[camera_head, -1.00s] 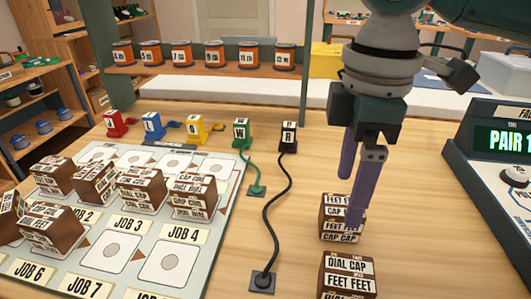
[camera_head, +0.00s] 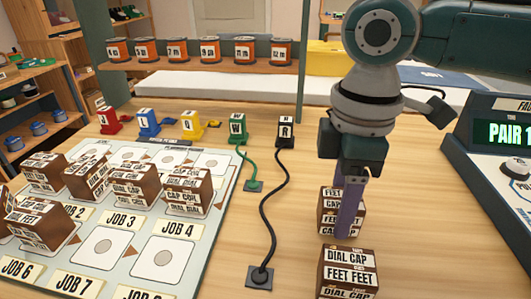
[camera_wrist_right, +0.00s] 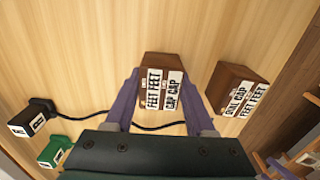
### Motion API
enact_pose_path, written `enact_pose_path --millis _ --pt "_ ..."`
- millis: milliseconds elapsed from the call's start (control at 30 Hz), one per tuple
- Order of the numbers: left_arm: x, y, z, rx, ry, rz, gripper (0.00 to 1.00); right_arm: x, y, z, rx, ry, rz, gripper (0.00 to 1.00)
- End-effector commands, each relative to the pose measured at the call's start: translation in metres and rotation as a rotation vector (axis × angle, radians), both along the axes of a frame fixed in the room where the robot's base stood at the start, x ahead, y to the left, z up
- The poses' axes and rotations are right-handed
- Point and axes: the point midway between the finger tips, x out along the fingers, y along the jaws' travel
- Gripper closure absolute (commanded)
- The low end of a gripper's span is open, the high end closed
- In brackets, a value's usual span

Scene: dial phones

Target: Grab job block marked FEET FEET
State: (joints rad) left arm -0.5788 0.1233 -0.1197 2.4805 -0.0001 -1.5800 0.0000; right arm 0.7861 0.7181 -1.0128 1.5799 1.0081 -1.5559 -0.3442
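A brown block (camera_head: 328,206) with white word labels stands on the table. In the right wrist view the same block (camera_wrist_right: 161,84) reads FEET FEET and CAP CAP. My right gripper (camera_wrist_right: 161,76) points down at it, with its two purple fingers apart, one along each side of the block. In the head view the right gripper (camera_head: 345,222) partly covers the block's labels. Whether the fingers touch it is unclear. A second block (camera_head: 348,272), nearer the front, reads DIAL CAP and FEET FEET. It also shows in the right wrist view (camera_wrist_right: 237,90). My left gripper is out of view.
A board (camera_head: 131,245) with JOB labels holds several similar blocks on the left. A black cable (camera_head: 266,212) and a green cable (camera_head: 251,168) lie between board and gripper. A console (camera_head: 500,165) reading PAIR 1 stands on the right. Table between block and console is clear.

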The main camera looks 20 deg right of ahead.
Motion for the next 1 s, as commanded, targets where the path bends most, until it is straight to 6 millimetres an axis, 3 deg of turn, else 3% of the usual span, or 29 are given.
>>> enact_pose_path --millis 67,433,767,1000 --pt "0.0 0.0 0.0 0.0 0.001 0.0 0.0 0.0 0.0 0.0 0.0 0.0 0.0 0.57" --pt "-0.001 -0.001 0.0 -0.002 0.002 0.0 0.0 0.0 0.0 0.0 0.0 0.0 0.0 0.99" --pt "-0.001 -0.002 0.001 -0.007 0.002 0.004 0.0 0.0 0.0 0.003 0.0 -0.001 0.0 1.0" --pt "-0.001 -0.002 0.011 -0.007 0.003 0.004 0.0 0.001 0.0 0.033 0.001 -0.003 0.002 1.0"
